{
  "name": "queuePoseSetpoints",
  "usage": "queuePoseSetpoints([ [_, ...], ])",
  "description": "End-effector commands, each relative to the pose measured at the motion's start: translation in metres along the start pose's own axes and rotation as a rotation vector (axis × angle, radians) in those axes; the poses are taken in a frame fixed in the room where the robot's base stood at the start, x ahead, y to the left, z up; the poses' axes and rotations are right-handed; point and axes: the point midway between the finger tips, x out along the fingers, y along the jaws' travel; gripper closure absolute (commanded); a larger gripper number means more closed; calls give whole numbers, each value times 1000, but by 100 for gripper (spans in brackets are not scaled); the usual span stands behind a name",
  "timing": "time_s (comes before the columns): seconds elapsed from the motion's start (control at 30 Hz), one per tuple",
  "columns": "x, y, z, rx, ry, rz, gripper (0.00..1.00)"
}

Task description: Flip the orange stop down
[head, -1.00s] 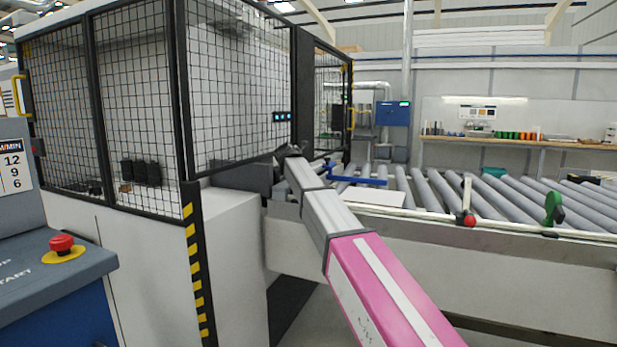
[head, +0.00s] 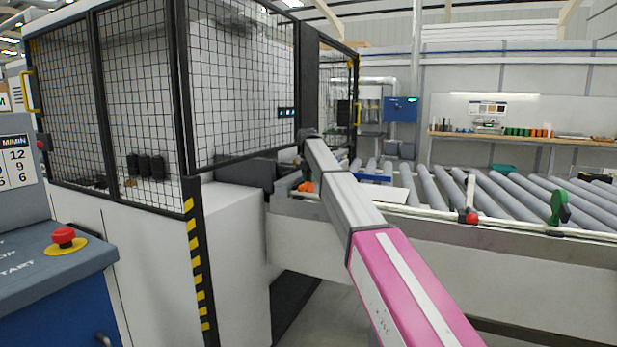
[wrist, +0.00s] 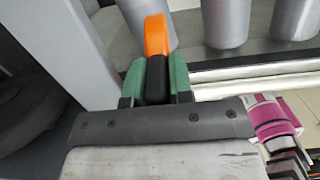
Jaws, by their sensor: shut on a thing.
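The orange stop (wrist: 156,36) has an orange head on a black lower part. In the wrist view it stands between the two green fingers of my gripper (wrist: 156,78), which are shut on its black part, and the orange head sticks out beyond the fingertips. In the head view the orange stop (head: 305,187) is a small orange patch just left of my arm, at the left end of the roller conveyor. My gripper is hidden behind my arm there. I cannot tell the stop's exact tilt.
A red-knobbed stop (head: 471,217) and a green stop (head: 558,207) stand along the conveyor's front rail to the right. Grey rollers (head: 433,188) lie behind the rail. The caged machine (head: 235,90) rises close on the left. A red emergency button (head: 63,236) sits on the near-left console.

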Motion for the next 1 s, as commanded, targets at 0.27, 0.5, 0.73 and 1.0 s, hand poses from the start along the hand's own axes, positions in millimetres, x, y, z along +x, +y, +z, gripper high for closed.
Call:
queuePoseSetpoints([
  [0.27,7,0,2,0,67,-1,100],
  [0.5,8,0,2,0,78,0,100],
  [0.73,8,0,1,0,78,-1,73],
  [1.0,7,0,2,1,76,-1,57],
])
